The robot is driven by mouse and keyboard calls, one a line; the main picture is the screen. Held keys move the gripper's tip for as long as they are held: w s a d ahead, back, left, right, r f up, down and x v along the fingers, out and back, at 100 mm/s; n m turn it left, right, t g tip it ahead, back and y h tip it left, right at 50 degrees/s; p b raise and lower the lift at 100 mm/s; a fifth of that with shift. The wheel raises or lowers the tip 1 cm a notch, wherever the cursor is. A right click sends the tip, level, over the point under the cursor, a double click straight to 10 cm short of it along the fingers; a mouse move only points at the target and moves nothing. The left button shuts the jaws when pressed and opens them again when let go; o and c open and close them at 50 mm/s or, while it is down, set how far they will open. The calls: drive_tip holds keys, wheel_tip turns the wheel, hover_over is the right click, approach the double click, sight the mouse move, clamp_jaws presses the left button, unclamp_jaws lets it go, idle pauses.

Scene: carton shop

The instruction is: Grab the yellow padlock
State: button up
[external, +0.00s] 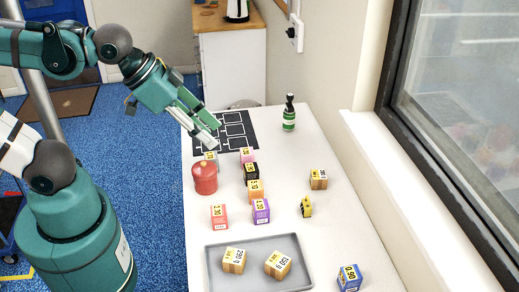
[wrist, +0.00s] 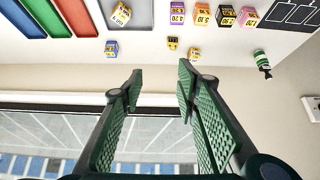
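The yellow padlock (external: 306,207) is a small yellow and black thing on the white table, right of the purple carton. It also shows in the wrist view (wrist: 173,43), small, beyond my fingertips and between several cartons. My gripper (external: 207,132) is high above the left far part of the table, well apart from the padlock. In the wrist view my gripper (wrist: 160,77) has its two green padded fingers spread with nothing between them.
A red pot (external: 205,179), a purple carton (external: 261,211) and an orange-topped carton (external: 318,179) stand around the padlock's area. A grey tray (external: 259,284) holds two cartons. A green bottle (external: 289,118) stands at the back. The wall and window border the table's right side.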

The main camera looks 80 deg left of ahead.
drive_tip(key=shift+o, duration=0.7)
drive_tip(key=shift+w, duration=0.1)
drive_tip(key=w+a+f+n+g+h+b, duration=0.1)
drive_tip(key=w+a+f+n+g+b, duration=0.1)
drive_tip(key=w+f+n, duration=0.6)
drive_tip(key=w+a+f+n+g+h+b, duration=0.1)
drive_tip(key=w+f+n+g+b, duration=0.25)
drive_tip(key=w, duration=0.85)
drive_tip(key=w+a+f+n, duration=0.1)
drive_tip(key=w+f, duration=0.2)
drive_tip(key=f, duration=0.3)
drive_tip(key=w+a+f+n+g+h+b, duration=0.1)
drive_tip(key=w+a+f+n, duration=0.1)
drive_tip(key=f, duration=0.4)
drive_tip(key=w+a+f+n+g+h, duration=0.1)
drive_tip(key=w+a+f+n, duration=0.1)
drive_tip(key=w+f, duration=0.2)
drive_tip(key=shift+w+a+f+b, duration=0.1)
drive_tip(key=shift+w+f+b, duration=0.1)
drive_tip(key=shift+f, duration=0.3)
drive_tip(key=shift+w+a+f+b, duration=0.1)
drive_tip(key=shift+w+f, duration=0.05)
drive_tip(key=shift+f, duration=0.35)
drive_tip(key=shift+w+f+n+h, duration=0.1)
drive_tip(key=shift+f+n+h, duration=0.2)
drive_tip(key=shift+f, duration=0.15)
